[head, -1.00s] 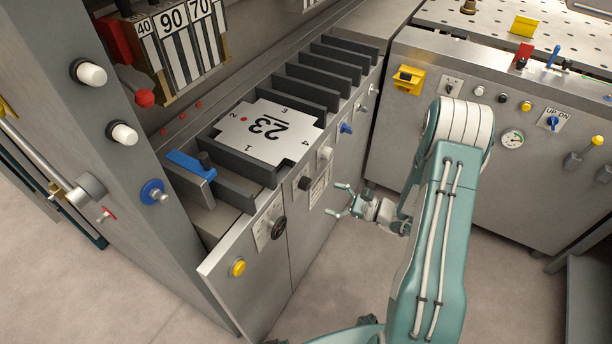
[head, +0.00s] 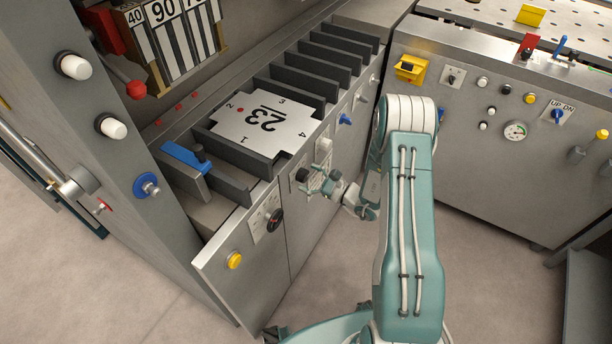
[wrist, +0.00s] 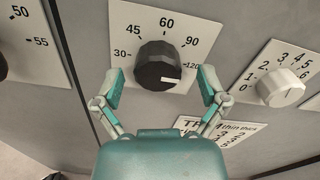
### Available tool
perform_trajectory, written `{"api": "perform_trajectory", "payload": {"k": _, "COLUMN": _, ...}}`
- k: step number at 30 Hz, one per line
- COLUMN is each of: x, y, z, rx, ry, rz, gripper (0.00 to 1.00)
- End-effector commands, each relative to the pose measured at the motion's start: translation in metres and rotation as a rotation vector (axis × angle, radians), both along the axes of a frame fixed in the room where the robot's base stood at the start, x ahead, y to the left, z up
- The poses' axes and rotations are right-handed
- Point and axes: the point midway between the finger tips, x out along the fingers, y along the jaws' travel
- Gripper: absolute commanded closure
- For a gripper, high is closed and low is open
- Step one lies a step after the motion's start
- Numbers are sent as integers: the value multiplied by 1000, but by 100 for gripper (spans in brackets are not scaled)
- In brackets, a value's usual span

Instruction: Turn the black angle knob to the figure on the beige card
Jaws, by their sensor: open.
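The black angle knob (wrist: 156,62) sits on a pale scale plate (wrist: 122,20) marked 30, 45, 60, 90 and 120 in the wrist view. Its white mark lies at the lower right, toward 120. My gripper (wrist: 162,82) is open, one finger to each side of the knob's lower part, with gaps showing. In the head view my gripper (head: 320,180) is in front of the cabinet, at the knob (head: 302,174), partly covering the plate. A pale card (wrist: 218,132) with print is below right, partly hidden by a finger. I cannot tell which card is the beige one.
A white knob (wrist: 283,86) on a numbered scale is close on the right. Another dial (head: 274,219) and a yellow button (head: 234,260) are on the panel's left. Floor in front is open.

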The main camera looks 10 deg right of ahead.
Motion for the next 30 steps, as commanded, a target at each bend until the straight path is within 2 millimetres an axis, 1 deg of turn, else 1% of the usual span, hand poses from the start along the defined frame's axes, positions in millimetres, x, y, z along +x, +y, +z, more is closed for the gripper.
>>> {"api": "perform_trajectory", "payload": {"k": 3, "x": 5, "y": 5, "z": 0, "rx": 1, "ry": -1, "rz": 1, "gripper": 8}}
{"api": "perform_trajectory", "payload": {"k": 11, "x": 5, "y": 6, "z": 0, "rx": 0, "ry": 0, "rz": 0, "gripper": 8}}
{"api": "perform_trajectory", "payload": {"k": 12, "x": 5, "y": 6, "z": 0, "rx": 0, "ry": 0, "rz": 0, "gripper": 26}}
{"api": "perform_trajectory", "payload": {"k": 14, "x": 5, "y": 6, "z": 0, "rx": 0, "ry": 0, "rz": 0, "gripper": 52}}
{"api": "perform_trajectory", "payload": {"k": 15, "x": 5, "y": 6, "z": 0, "rx": 0, "ry": 0, "rz": 0, "gripper": 70}}
{"api": "perform_trajectory", "payload": {"k": 16, "x": 5, "y": 6, "z": 0, "rx": 0, "ry": 0, "rz": 0, "gripper": 84}}
{"api": "perform_trajectory", "payload": {"k": 17, "x": 5, "y": 6, "z": 0, "rx": 0, "ry": 0, "rz": 1, "gripper": 90}}
{"api": "perform_trajectory", "payload": {"k": 30, "x": 5, "y": 6, "z": 0, "rx": -35, "ry": -35, "rz": 0, "gripper": 90}}
